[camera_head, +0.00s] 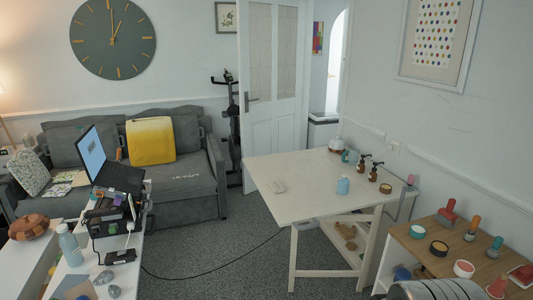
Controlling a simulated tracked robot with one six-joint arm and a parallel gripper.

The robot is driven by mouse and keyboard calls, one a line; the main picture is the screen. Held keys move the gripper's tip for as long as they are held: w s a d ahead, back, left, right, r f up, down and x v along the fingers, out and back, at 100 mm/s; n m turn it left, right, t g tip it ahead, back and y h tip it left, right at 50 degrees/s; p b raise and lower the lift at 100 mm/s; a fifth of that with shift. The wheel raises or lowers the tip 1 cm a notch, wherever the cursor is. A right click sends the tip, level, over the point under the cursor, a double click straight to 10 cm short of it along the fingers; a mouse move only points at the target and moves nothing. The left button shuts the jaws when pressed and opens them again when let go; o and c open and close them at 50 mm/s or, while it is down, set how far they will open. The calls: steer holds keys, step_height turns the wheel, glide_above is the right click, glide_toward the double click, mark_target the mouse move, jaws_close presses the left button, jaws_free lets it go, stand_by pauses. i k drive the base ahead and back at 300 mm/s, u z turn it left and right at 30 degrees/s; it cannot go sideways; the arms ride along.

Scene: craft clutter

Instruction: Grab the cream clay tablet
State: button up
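A small cream block (277,187), which looks like the clay tablet, lies flat on the pale table (310,205) in the middle of the room, towards the table's left side. It is small in this view, so its surface detail cannot be made out. Nothing touches it, and the tabletop around it is bare. My gripper is not in view.
A wooden shelf (415,249) with stamps is at right, a cluttered white desk (135,268) at left. Carpet (215,262) between is mostly clear; a cable crosses it.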

mark_target(278, 188)
steer(key=u, duration=0.3)
steer(key=i, duration=0.75)
steer(key=u, duration=0.45)
steer(key=i, duration=0.7)
steer(key=u, duration=0.45)
steer(key=i, duration=2)
steer(key=u, duration=0.2)
